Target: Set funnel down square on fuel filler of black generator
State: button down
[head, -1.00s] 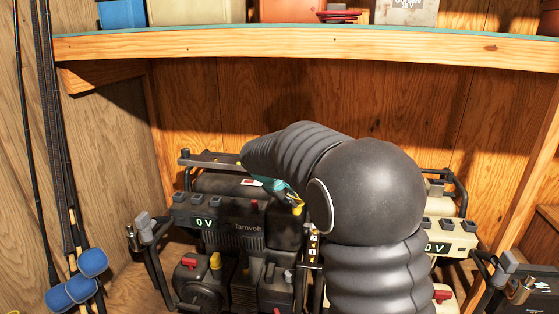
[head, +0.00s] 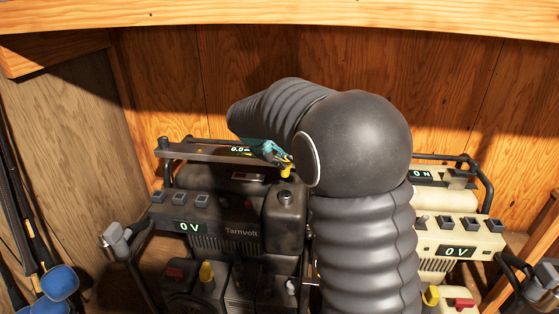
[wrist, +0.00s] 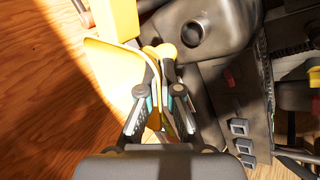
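The black generator (head: 240,215) stands at left centre in the head view, marked Tarnvolt, its display reading 0 V. Its fuel filler (head: 286,197) is on the tank top; a dark round opening (wrist: 192,34) shows on the tank in the wrist view. My gripper (wrist: 159,80) is shut on the yellow funnel (wrist: 105,52), whose pale wide body lies left of the fingers. In the head view a small yellow bit (head: 287,169) of it shows just above the filler, apart from it. My arm hides most of the funnel there, so its tilt is unclear.
A cream generator (head: 455,235) stands to the right, partly behind my arm. A dark top bar (head: 200,153) runs over the black generator's back. A wooden wall (head: 240,60) and shelf edge (head: 280,12) close off the rear. Blue-ended rods (head: 60,283) lean at left.

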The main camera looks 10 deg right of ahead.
jog(key=shift+s, duration=0.1)
jog(key=shift+s+d, duration=0.1)
jog(key=shift+f+b, duration=2.35)
jog(key=shift+f, duration=0.55)
jog(key=shift+f+b, duration=2)
jog(key=shift+f, duration=0.5)
jog(key=c, duration=1.8)
grip_release()
jog(key=shift+c, duration=0.2)
jog(key=o, duration=0.6)
jog(key=v, duration=1.2)
